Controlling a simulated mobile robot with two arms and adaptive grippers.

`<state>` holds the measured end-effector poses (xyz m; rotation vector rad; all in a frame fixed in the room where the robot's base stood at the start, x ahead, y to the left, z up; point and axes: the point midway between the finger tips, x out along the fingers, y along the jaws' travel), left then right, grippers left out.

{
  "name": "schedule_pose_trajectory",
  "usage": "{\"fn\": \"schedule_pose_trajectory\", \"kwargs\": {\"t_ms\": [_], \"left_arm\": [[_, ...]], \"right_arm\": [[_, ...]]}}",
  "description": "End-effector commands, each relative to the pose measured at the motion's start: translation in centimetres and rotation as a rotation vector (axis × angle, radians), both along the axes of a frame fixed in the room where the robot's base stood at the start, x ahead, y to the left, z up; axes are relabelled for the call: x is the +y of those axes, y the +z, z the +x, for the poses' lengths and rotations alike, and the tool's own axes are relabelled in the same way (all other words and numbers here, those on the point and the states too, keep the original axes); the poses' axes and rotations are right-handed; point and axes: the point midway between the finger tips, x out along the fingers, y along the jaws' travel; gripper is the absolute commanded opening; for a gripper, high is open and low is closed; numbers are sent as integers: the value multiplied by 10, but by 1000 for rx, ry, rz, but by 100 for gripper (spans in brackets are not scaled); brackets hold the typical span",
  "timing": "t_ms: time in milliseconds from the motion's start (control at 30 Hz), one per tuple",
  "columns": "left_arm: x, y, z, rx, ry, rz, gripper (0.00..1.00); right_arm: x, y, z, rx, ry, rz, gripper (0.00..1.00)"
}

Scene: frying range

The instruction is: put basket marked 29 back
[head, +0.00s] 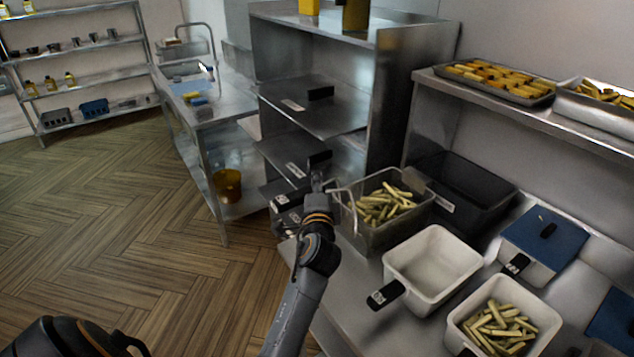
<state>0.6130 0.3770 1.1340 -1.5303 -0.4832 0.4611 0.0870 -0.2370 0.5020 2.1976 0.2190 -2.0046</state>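Several baskets with dark handles and small white number labels are in view; I cannot read 29 on any of them. A white empty basket (432,265) stands on the counter with its labelled handle pointing lower left. A grey basket of cut fries (380,238) stands behind it. A white basket of fries (549,325) is in front. My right gripper (325,185) is at the left side of the grey basket, by the rack's dark handles; whether it touches or grips anything is unclear. My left gripper (132,345) is low at the left, mostly cut off.
A steel rack (385,95) has shelves with black handles and labels. A dark empty bin (470,180) and a blue-lidded container (545,235) stand on the counter (355,285). Trays of fried food sit on the upper shelf (560,122). The wooden floor at left is clear.

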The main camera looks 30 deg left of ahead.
Motion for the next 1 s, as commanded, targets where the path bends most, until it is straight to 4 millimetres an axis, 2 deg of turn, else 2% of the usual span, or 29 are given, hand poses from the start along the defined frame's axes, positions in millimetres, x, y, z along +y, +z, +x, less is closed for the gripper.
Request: {"fn": "schedule_pose_trajectory", "kwargs": {"t_ms": [333,367,500,833,1000], "left_arm": [[0,-1,0,-3,-1,0,0],[0,-1,0,-2,-1,0,19],[0,-2,0,-1,-1,0,47],[-1,-4,-2,5,1,0,47],[-13,-5,-18,4,-1,-1,47]], "right_arm": [[0,-2,-1,2,0,1,73],[1,-2,-1,2,0,1,73],[2,-2,-1,1,-1,2,73],[2,-2,-2,3,-1,3,73],[2,-2,-2,3,-1,3,73]]}}
